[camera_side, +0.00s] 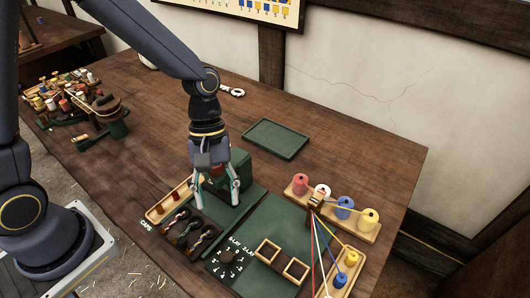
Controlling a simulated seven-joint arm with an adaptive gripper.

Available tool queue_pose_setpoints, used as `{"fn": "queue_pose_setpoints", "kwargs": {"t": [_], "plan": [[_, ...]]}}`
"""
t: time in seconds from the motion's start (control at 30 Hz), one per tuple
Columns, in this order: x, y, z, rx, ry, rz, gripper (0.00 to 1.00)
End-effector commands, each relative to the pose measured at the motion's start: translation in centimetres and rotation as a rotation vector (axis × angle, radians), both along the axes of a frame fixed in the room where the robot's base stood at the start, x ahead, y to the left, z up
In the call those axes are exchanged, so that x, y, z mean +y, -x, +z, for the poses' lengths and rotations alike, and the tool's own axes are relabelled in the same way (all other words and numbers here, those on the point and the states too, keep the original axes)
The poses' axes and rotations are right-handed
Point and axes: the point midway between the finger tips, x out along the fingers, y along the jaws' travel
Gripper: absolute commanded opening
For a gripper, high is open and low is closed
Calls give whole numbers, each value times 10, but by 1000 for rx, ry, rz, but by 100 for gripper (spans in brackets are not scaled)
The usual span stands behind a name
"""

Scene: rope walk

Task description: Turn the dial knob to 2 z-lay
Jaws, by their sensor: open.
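The knob's pointing direction is too small to tell.
A wooden rack (335,212) with red, white, blue and yellow spools stands right of the dial, with cords running forward. Dark hooks (190,232) lie in a tray left of the dial. An empty green tray (275,139) lies behind. Bare table lies to the right.

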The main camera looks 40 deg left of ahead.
Motion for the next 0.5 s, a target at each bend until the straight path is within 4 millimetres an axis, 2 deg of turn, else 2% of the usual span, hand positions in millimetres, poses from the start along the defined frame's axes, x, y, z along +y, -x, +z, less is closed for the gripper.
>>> {"fn": "queue_pose_setpoints", "kwargs": {"t": [0.5], "plan": [[-32, 34, -109, 5, 0, -5, 57]]}}
